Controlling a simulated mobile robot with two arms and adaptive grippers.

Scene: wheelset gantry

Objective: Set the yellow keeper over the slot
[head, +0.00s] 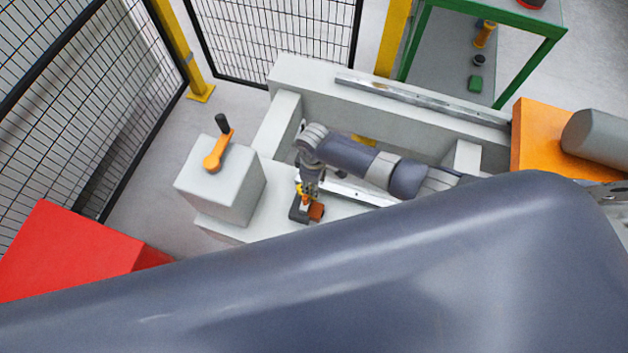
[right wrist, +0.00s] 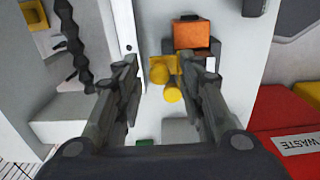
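My right gripper (right wrist: 160,62) is open in the right wrist view. Its two fingers stand either side of the yellow keeper (right wrist: 163,70), which shows a square plate and rounded knobs. The right fingertip is close to the keeper; I cannot tell whether it touches. An orange block (right wrist: 192,36) with dark ends lies just beyond. In the head view, my right gripper (head: 307,190) points down over the pale bench beside the orange block (head: 317,212), and largely hides the keeper. I cannot make out the slot. My left gripper is not in view.
A grey block (head: 215,185) with an orange-handled lever (head: 218,155) stands left of the gripper. A metal rail (head: 420,100) lies on the beam behind. A red bin (head: 75,255) is at left, an orange block (head: 545,140) at right. My arm link fills the foreground.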

